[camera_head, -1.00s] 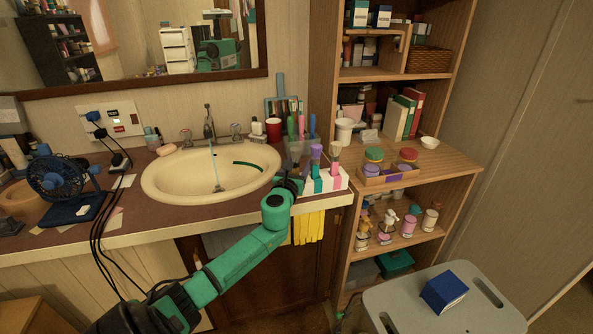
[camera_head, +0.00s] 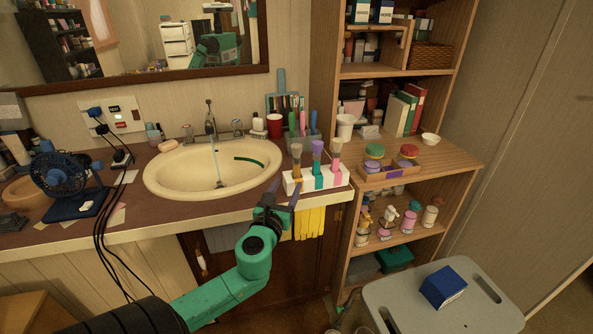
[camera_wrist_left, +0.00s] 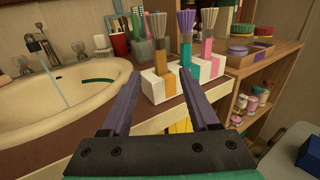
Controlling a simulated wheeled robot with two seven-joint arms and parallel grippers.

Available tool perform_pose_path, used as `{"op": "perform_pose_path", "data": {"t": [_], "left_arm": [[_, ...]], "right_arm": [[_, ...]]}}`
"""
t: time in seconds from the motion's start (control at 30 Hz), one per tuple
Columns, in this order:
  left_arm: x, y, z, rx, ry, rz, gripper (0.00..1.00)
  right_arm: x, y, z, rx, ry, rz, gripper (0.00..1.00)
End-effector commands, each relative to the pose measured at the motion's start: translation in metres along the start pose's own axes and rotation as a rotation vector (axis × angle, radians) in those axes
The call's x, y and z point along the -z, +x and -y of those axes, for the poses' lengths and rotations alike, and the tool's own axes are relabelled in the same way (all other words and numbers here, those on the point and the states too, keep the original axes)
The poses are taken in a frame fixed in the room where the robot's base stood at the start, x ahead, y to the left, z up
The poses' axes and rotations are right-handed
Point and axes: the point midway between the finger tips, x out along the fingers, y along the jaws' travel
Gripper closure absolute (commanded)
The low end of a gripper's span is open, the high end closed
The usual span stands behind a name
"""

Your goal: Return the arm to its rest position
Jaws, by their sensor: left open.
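My left arm is green and comes in from the bottom left of the head view. Its gripper (camera_head: 285,192) is at the counter's front edge, in front of a white brush holder (camera_head: 308,184). The holder has yellow, teal and pink bands, and a brush stands upright in each. In the left wrist view the two purple fingers (camera_wrist_left: 160,108) are apart with nothing between them. The brush holder (camera_wrist_left: 162,87) is beyond the fingertips, apart from them. My right gripper is not in view.
A sink (camera_head: 212,170) with running water is to the left on the counter. A desk fan (camera_head: 62,180) and black cables stand farther left. A wooden shelf (camera_head: 440,155) is to the right. A grey stool (camera_head: 400,300) with a blue box (camera_head: 443,286) is at the lower right.

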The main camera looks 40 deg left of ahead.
Motion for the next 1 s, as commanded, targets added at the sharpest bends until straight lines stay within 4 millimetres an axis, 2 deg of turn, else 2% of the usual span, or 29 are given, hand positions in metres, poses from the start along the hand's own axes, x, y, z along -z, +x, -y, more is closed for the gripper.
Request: {"op": "perform_pose_path", "data": {"t": [0.1,0.3,0.37,0.47,0.57,0.6,0.7,0.8,1.0], "left_arm": [[0.0,-0.007,-0.001,-0.001,0.0,0.0,0.39],[0.0,-0.007,-0.001,-0.002,-0.004,-0.001,0.39],[0.003,-0.009,-0.003,-0.019,-0.064,-0.016,0.39],[0.027,-0.021,-0.015,-0.129,-0.416,-0.107,0.39],[0.076,-0.051,-0.023,-0.36,-0.971,-0.254,0.39],[0.097,-0.067,-0.021,-0.469,-1.178,-0.313,0.39],[0.138,-0.105,-0.006,-0.729,-1.566,-0.424,0.39],[0.165,-0.14,0.015,-0.968,-1.823,-0.508,0.39],[0.19,-0.206,0.063,-1.435,-2.133,-0.632,0.39]], "right_arm": [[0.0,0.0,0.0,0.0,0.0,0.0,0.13],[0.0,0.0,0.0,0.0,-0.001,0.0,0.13],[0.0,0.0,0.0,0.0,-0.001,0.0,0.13],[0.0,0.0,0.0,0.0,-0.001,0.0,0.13],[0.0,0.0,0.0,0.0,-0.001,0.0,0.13],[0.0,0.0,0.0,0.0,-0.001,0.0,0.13],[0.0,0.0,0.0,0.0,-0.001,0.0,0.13],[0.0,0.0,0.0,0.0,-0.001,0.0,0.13],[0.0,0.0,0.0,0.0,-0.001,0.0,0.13]]}}
